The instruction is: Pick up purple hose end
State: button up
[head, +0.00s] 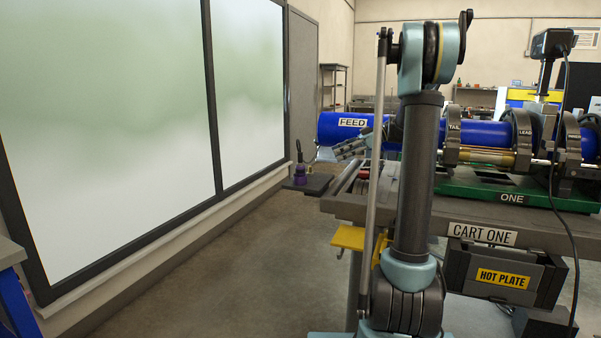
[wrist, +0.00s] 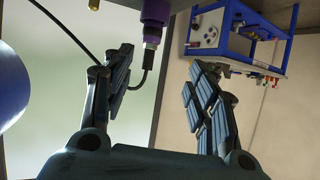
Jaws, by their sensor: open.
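The purple hose end (head: 299,176) stands on a small dark shelf (head: 318,185) left of the cart, with a black hose curving up from it. It also shows in the wrist view (wrist: 156,16) at the top, purple with a black fitting, and that picture is turned over. My gripper (wrist: 163,62) is open, its two fingers spread wide with nothing between the pads. The hose end lies beyond the fingertips, apart from them. In the head view my gripper (head: 345,147) is beside the blue pipe, right of and above the hose end, partly hidden by my arm.
The blue FEED pipe (head: 342,126) overhangs the cart (head: 480,233) close to my gripper. A yellow plate (head: 350,238) juts out low on the cart. Large frosted windows (head: 110,110) line the left wall. The floor between is clear. A blue-framed bench (wrist: 240,40) shows in the wrist view.

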jog(key=w, duration=0.1)
send_near(300, 165)
jog(key=a+f, duration=0.2)
jog(key=a, duration=0.1)
jog(key=shift+w+f+n, duration=0.3)
jog(key=shift+n, duration=0.1)
jog(key=shift+y, duration=0.3)
jog(key=shift+x, duration=3.25)
jog(key=shift+w+f, duration=0.15)
jog(key=shift+w, duration=0.05)
jog(key=c, duration=1.2)
